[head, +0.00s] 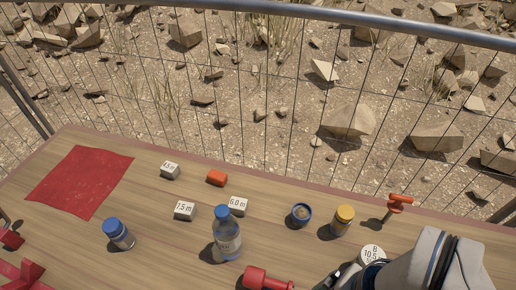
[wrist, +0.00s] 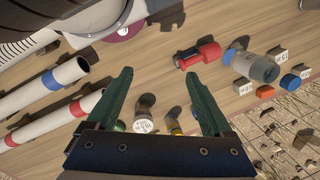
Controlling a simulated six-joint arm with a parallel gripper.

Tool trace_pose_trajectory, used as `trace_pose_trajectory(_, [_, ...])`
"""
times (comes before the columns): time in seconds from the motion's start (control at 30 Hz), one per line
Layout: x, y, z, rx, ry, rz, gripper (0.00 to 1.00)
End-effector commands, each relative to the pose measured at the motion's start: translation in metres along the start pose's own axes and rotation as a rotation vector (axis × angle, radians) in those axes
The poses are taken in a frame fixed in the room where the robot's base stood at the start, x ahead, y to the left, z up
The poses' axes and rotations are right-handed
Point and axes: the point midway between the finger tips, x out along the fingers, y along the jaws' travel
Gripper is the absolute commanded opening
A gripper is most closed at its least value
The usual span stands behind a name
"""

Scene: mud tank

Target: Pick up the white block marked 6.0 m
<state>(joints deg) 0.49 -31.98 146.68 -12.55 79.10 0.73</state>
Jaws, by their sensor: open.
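The white block marked 6.0 m (head: 237,206) sits on the wooden table, just right of and behind a clear bottle with a blue cap (head: 223,212). In the wrist view, a small white block (wrist: 265,92) below the bottle appears to be the same one; its marking is too small to read there. My gripper (wrist: 158,72) is open and empty, well to the left of that block in the wrist view. In the head view only my arm shows at the lower right; the fingertips are hidden.
White blocks marked 7.5 m (head: 184,212) and apparently 4.5 m (head: 170,170), and an orange block (head: 217,178), stand nearby. A wire fence (head: 300,100) runs behind the table.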

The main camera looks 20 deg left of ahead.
Motion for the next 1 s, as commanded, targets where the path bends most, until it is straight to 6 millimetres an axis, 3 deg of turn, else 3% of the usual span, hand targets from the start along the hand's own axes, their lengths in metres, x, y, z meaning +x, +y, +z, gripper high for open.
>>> trace_pose_trajectory(0.13, [-0.009,-0.002,0.000,0.000,0.003,-0.002,0.85])
trace_pose_trajectory(0.27, [-0.053,-0.008,0.004,-0.001,0.009,-0.005,0.85])
trace_pose_trajectory(0.47, [-0.056,-0.104,-0.016,0.209,-0.251,-0.209,0.85])
trace_pose_trajectory(0.67, [-0.052,-0.210,-0.052,0.498,-0.542,-0.386,0.85])
trace_pose_trajectory(0.87, [-0.017,-0.321,-0.115,0.908,-0.895,-0.520,0.85])
trace_pose_trajectory(0.9, [0.013,-0.325,-0.123,0.961,-0.933,-0.523,0.85])
trace_pose_trajectory(1.0, [0.095,-0.311,-0.129,0.950,-0.924,-0.525,0.85])
